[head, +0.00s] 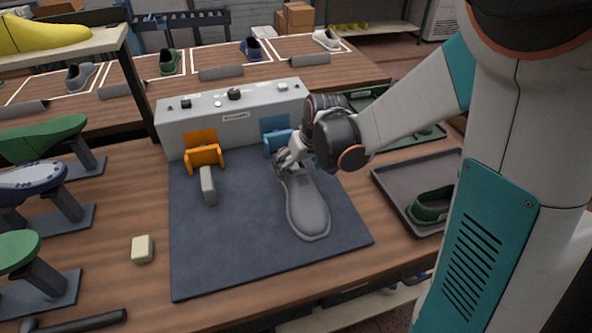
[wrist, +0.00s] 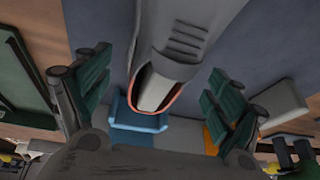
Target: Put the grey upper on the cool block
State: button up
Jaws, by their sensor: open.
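The grey upper (head: 308,207) lies on the dark mat, toe toward the front, in front of the blue block (head: 275,143) on the grey machine. In the wrist view the upper (wrist: 182,48) shows its pink-edged opening, with a pale grey piece inside; I cannot tell what that piece is. The blue block (wrist: 137,118) is just beyond the opening. My gripper (head: 285,160) is at the heel end of the upper. In the wrist view its green fingers (wrist: 161,97) are open, one on each side of the upper, with gaps showing.
An orange block (head: 204,156) with a grey post (head: 208,186) in front stands left of the blue one. A tray (head: 390,190) with a green shoe (head: 432,205) is at right. A cream block (head: 143,250) and several shoe lasts are at left. The mat's front (head: 235,260) is clear.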

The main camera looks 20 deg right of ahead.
jog(key=v, duration=0.8)
jog(key=shift+s, duration=0.15)
jog(key=s+r+t, duration=0.1)
jog(key=s+r, duration=0.2)
jog(key=s, duration=0.6)
jog(key=s+a+r+m+t+h, duration=0.1)
jog(key=s+r, duration=0.2)
jog(key=s, duration=0.6)
jog(key=shift+s+t, duration=0.15)
jog(key=shift+t, duration=0.25)
jog(key=shift+a, duration=0.1)
dwell(1.0)
